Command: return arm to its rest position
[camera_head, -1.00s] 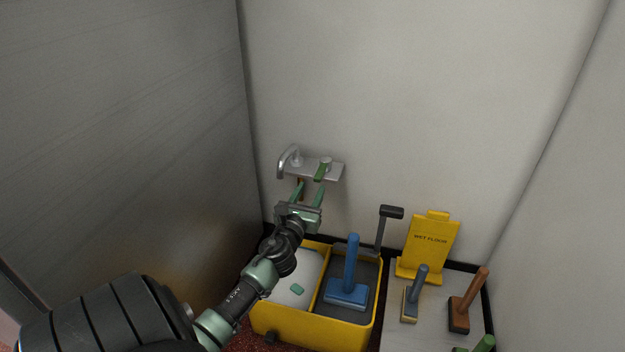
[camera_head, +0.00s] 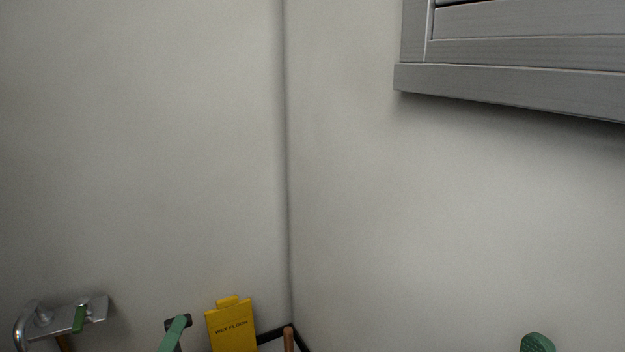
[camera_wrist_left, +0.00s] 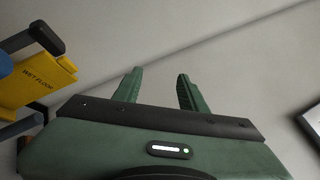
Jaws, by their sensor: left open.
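My right gripper cannot be made out.
A yellow wet-floor sign (camera_head: 231,327) stands near the wall corner; it also shows at the left of the wrist view (camera_wrist_left: 38,82). A grey cabinet (camera_head: 510,78) overhangs at upper right. The walls between are bare.

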